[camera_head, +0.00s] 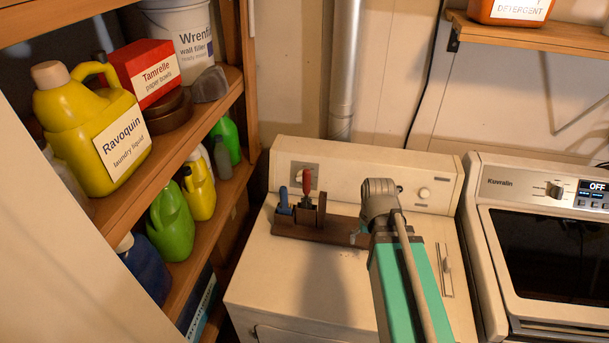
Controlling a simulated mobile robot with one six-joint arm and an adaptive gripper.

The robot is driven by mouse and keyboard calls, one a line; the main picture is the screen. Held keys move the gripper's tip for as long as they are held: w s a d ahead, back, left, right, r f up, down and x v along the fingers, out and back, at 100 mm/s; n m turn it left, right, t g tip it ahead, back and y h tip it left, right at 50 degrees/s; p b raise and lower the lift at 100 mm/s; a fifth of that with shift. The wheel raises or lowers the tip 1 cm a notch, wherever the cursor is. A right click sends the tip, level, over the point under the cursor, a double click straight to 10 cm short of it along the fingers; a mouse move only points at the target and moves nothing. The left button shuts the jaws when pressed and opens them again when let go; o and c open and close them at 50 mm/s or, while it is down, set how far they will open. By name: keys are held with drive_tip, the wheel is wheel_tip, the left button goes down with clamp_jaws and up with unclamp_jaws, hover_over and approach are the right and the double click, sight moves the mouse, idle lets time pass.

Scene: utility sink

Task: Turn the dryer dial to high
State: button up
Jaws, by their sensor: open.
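The dryer appears to be the cream machine (345,295) in the middle, with a raised back panel (365,182). On the panel's left, a pale dial (299,174) sits on a grey plate, partly covered by a red-handled tool; its setting is not readable. A smaller round knob (424,192) is on the panel's right. My gripper (380,200) is over the dryer top, in front of the panel, between dial and knob and apart from the dial. It is open and appears empty; its fingers are largely hidden.
A wooden rack (335,232) with blue- and red-handled tools stands before the dial. The Kuvralin machine (490,270), its display reading OFF, is at right. Shelves (180,120) with bottles stand left, and a detergent shelf (540,35) upper right. The dryer's front top is clear.

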drive_tip(key=w+a+r+m+p, duration=0.1)
drive_tip(key=w+a, duration=0.4)
drive_tip(key=w, duration=0.6)
drive_tip(key=w+a+r+m+y+p, duration=0.1)
drive_tip(key=w+a+r+p, duration=0.2)
drive_tip(key=w, duration=0.9)
drive_tip(key=w+a+r+y+p, duration=0.1)
drive_tip(key=w+a+r+p, duration=0.1)
drive_tip(key=w+a, duration=0.5)
drive_tip(key=w+r, duration=0.1)
drive_tip(key=w, duration=0.4)
drive_tip(key=shift+a+m+t, duration=0.3)
drive_tip(key=shift+a+m, duration=0.05)
drive_tip(key=shift+m, duration=0.05)
drive_tip(key=shift+f, duration=0.15)
drive_tip(key=f+b, duration=0.3)
drive_tip(key=f, duration=0.1)
drive_tip(key=shift+a+b, duration=0.35)
drive_tip(key=shift+b, duration=0.05)
drive_tip(key=f+b, duration=0.3)
drive_tip(key=a+f+b, duration=0.1)
drive_tip(key=f+b, duration=0.2)
drive_tip(key=a+f+b, duration=0.1)
drive_tip(key=f+b, duration=0.2)
drive_tip(key=shift+w, duration=0.3)
drive_tip(key=shift+f, duration=0.1)
drive_tip(key=shift+c, duration=0.3)
